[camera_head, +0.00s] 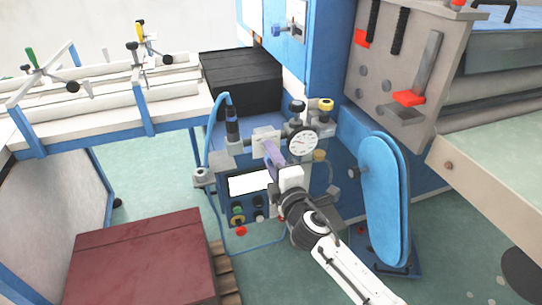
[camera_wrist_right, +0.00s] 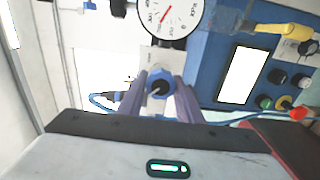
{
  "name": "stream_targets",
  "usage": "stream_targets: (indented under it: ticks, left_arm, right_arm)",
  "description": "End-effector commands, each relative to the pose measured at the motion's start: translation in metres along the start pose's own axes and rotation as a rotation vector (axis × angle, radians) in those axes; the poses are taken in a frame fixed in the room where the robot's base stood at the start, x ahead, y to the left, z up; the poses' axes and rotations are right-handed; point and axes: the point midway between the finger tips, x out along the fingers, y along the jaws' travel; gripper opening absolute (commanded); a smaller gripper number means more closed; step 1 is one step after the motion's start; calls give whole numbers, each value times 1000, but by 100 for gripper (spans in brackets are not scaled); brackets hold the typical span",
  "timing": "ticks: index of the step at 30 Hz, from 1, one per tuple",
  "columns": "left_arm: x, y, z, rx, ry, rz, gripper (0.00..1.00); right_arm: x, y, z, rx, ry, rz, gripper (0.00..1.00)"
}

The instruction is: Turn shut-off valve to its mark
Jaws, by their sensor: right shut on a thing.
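The shut-off valve's blue knob (camera_wrist_right: 160,83) shows in the right wrist view, on a pale plate (camera_wrist_right: 162,56) below the round gauge. My right gripper (camera_wrist_right: 159,98) has its two purple fingers shut around the knob, one on each side. In the head view my right gripper (camera_head: 271,152) reaches up to the machine's front just left of the gauge (camera_head: 303,142), and its fingers hide the knob. The gauge also shows in the wrist view (camera_wrist_right: 168,14), with a red needle. I cannot make out the valve's mark. My left gripper is out of view.
A control box with a white screen (camera_head: 249,183) and several buttons sits below the valve. A blue hose (camera_head: 213,125) runs at its left. A blue oval pad (camera_head: 383,200) stands at the right. A dark red box (camera_head: 140,262) lies at the lower left.

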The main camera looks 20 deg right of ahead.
Motion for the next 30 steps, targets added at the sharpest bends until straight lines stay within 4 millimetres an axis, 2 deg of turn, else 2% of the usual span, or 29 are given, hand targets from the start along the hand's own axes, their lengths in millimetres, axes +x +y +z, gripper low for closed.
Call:
stream_targets:
  ticks: [16,17,20,30]
  left_arm:
    - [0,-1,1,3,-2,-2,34]
    - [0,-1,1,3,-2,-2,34]
    - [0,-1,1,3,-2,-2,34]
    - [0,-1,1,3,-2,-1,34]
  right_arm:
    - [0,-2,0,-31,0,-2,10]
    - [0,-2,0,-31,0,-2,34]
    - [0,-1,0,-29,0,-2,51]
    - [-3,-1,0,-26,0,-1,51]
